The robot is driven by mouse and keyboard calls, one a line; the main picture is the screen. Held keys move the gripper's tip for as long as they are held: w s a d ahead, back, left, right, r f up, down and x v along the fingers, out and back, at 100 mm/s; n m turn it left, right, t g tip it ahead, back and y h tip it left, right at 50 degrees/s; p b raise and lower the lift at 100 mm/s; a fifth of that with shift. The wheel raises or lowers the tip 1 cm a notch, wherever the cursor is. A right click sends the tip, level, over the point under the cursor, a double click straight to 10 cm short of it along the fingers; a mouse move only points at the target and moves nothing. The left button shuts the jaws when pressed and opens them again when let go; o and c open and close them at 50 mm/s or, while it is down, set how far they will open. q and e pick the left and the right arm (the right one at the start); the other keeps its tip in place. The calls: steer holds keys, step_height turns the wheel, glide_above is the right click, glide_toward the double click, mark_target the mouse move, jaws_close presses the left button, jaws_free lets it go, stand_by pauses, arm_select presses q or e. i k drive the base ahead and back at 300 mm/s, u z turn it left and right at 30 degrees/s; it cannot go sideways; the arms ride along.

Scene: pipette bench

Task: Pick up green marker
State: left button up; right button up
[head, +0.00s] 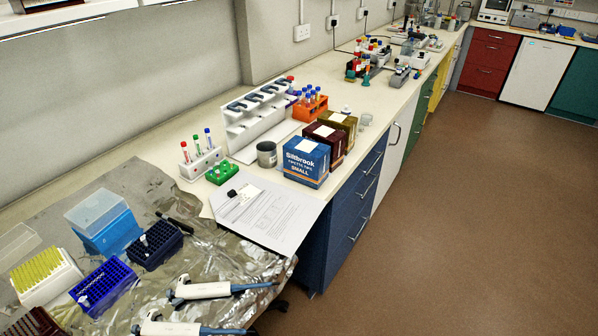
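I see no clearly green marker in the head view. A dark, pen-like object (179,222) lies on the crumpled foil, beside the dark blue tip rack (155,247); its colour looks black and I cannot tell whether it is the marker. A small dark object (232,193) lies on the printed paper (268,218). Green things in view are a small green tube rack (221,173) and a green-capped tube (197,142) in a white rack. Neither of my grippers is in view.
Two pipettes (215,290) lie on the foil (130,190) at the front. Several tip boxes stand at the left. A grey cup (267,154), a blue carton (306,162) and a white pipette stand (258,118) stand behind the paper. The floor at right is clear.

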mark_target(196, 138)
steer(key=z, duration=1.55)
steer(key=i, duration=0.55)
steer(key=u, duration=2.55)
